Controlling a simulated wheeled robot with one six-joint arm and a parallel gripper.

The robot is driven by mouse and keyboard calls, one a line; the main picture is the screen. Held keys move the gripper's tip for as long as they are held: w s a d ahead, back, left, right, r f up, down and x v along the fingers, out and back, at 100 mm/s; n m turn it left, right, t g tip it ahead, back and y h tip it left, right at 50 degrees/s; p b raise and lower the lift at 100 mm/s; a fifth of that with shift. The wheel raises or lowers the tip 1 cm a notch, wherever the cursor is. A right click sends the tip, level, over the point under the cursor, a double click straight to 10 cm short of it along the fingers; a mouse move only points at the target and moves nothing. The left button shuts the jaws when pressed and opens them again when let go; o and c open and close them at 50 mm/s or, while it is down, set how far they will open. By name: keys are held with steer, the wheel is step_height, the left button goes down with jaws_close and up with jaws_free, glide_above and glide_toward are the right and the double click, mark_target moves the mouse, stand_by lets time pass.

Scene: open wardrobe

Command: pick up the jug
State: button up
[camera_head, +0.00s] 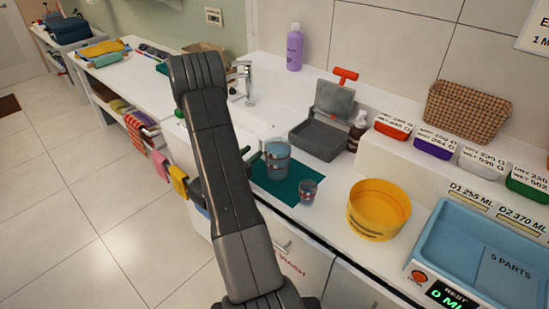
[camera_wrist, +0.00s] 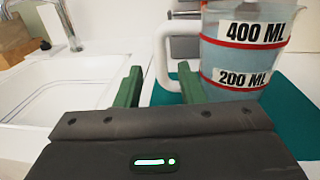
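The jug (camera_head: 277,160) stands upright on a teal mat (camera_head: 262,185) on the counter. In the wrist view the jug (camera_wrist: 246,55) is grey-blue with red bands and 400 ML and 200 ML labels. Its white handle (camera_wrist: 160,48) is on its left side. My gripper (camera_wrist: 161,68) is open, its two green fingers spread apart. The upright part of the handle appears between the fingertips, and the right finger overlaps the handle's lower part. I cannot tell how deep the handle lies between them. In the head view my arm hides most of the gripper.
A small glass (camera_head: 308,191) stands close to the jug on the mat. A yellow round container (camera_head: 378,209) is to the right, a grey open-lidded box (camera_head: 320,137) behind. The sink (camera_head: 243,122) and faucet (camera_head: 248,83) are left of the jug.

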mark_target(259, 149)
steer(key=x, duration=0.1)
steer(key=p+x, duration=0.1)
steer(key=x, duration=0.3)
steer(key=shift+f+p, duration=0.35)
steer(key=shift+p, duration=0.05)
steer(key=shift+c, duration=0.4)
jaws_close()
